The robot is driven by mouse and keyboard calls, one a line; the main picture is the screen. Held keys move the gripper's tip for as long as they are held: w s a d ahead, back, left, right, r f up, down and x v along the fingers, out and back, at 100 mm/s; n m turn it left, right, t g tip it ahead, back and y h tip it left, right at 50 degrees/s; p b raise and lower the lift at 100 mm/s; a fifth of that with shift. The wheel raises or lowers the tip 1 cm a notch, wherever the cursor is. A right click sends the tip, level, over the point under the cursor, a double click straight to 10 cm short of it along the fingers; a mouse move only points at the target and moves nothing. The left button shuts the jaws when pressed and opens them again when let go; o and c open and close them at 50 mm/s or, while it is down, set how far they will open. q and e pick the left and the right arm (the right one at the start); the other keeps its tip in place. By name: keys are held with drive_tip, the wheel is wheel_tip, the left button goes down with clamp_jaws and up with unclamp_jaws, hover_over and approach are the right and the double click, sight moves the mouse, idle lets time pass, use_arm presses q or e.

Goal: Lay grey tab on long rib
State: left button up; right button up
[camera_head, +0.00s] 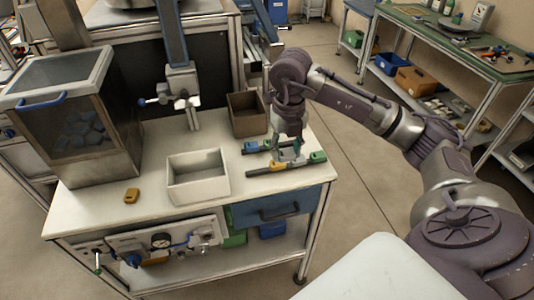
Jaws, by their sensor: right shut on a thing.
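My right gripper (287,153) comes down from above over the right part of the white table top. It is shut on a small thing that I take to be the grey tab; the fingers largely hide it. Just below is the front dark bar (268,168), the longer of two, which I take to be the long rib. I cannot tell whether the held thing touches this bar. My left gripper is not in view.
A shorter dark bar with blue ends (252,147) lies behind the gripper. An open white bin (198,190), a brown box (247,122) and a clear-sided hopper (85,150) stand to the left. A mustard block (132,196) lies at the front left.

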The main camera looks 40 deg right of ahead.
drive_tip(key=p, duration=0.2)
hover_over(256, 171)
wheel_tip(256, 171, down, 5)
drive_tip(key=shift+f, duration=0.1)
wheel_tip(256, 171, down, 3)
drive_tip(key=shift+f+p, duration=0.1)
drive_tip(key=shift+p, duration=0.85)
drive_tip(key=shift+f, duration=0.25)
drive_tip(key=shift+f, duration=0.1)
drive_tip(key=shift+f, duration=0.1)
drive_tip(key=o, duration=0.8)
